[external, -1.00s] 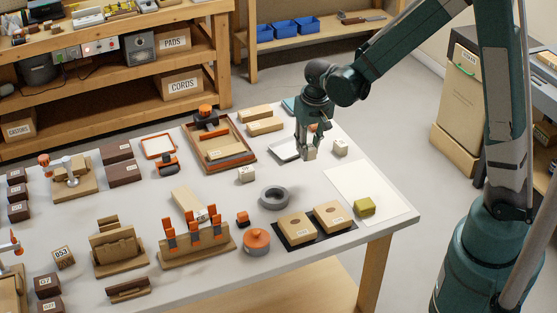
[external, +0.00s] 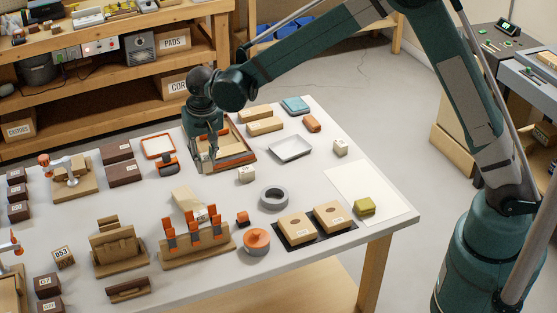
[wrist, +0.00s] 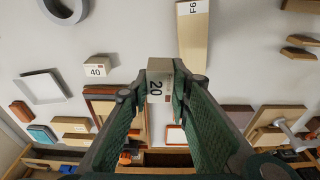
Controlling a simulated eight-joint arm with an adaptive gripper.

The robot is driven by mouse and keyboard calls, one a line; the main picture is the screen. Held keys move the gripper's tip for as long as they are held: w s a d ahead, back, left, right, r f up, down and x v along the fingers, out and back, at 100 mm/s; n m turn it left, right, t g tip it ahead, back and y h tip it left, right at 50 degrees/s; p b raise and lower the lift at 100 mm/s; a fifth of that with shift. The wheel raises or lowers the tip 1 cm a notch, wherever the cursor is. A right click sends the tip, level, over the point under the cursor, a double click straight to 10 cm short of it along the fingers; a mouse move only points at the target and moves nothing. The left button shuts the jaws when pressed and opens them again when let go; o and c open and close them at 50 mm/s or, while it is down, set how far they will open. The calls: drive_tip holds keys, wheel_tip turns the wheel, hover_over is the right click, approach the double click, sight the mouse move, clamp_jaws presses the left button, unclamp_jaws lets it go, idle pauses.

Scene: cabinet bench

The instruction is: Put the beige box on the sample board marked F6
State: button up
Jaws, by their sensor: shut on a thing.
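My gripper (external: 213,160) is shut on a beige box marked 20 (wrist: 159,82), gripped between the fingertips in the wrist view. In the external view my gripper is above the table in front of the orange-rimmed wooden tray, and the held box is hard to make out. The sample board marked F6 (external: 184,198) is a pale flat board lying nearer the front, behind the orange-clamped rack. In the wrist view the F6 board (wrist: 193,40) lies at the top, right of the held box and apart from it. Its upper face looks bare.
A similar beige box marked 40 (external: 246,174) stands right of my gripper. Another small box (external: 340,147) stands farther right. A grey ring (external: 274,197), a shallow metal tray (external: 290,149) and the orange-clamped rack (external: 197,243) are around. Clear table lies between the F6 board and box 40.

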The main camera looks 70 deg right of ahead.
hover_over(188, 200)
drive_tip(key=shift+s+a+r, duration=0.15)
drive_tip(key=shift+s+a, duration=0.05)
drive_tip(key=shift+s, duration=0.1)
drive_tip(key=shift+f, duration=3.15)
drive_tip(key=shift+f+b, duration=0.4)
drive_tip(key=shift+f, duration=1.45)
drive_tip(key=shift+f, duration=0.2)
drive_tip(key=o, duration=0.9)
